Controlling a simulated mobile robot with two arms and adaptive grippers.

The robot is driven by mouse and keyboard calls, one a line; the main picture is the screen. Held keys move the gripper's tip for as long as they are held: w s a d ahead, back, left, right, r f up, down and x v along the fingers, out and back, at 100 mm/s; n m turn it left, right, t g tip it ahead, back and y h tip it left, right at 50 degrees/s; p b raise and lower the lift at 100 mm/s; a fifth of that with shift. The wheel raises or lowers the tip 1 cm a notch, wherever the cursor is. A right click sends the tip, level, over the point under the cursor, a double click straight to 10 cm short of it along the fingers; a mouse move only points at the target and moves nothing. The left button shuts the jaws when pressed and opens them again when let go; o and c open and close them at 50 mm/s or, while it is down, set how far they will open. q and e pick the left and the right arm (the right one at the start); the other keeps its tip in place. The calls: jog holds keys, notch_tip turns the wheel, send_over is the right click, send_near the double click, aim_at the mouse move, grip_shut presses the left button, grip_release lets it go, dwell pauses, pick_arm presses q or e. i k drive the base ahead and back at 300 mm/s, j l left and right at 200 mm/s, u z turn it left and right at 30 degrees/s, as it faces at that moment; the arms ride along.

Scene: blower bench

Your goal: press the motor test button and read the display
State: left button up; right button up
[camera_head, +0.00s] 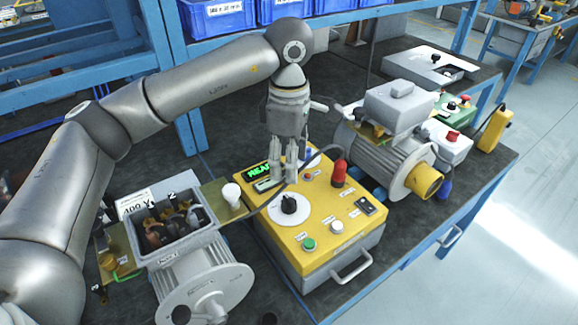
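The yellow test box (320,246) stands in the middle of the bench. Its small display (260,171) glows green at the top left of the panel; my gripper partly covers its text. On the panel are a black rotary knob (289,203), a green button (309,244), a white button (337,227), a black switch (365,206) and a red lamp (339,173). The labels are too small to read. My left gripper (283,182) points down over the upper part of the panel, just right of the display, its fingers close together. I cannot tell whether it touches the panel. My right gripper is not in view.
An opened motor (200,275) with exposed wiring stands left of the box. A blower motor (385,150) with a yellow shaft end stands to the right. Blue bins (218,18) sit on the shelf behind. The bench's right edge is near the box.

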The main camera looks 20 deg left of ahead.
aim_at(309, 243)
jog(key=k+l, duration=0.2)
jog(key=k, duration=0.3)
jog(key=k+l, duration=0.2)
jog(key=k, duration=0.25)
jog(key=k+l, duration=0.2)
jog(key=k, duration=0.3)
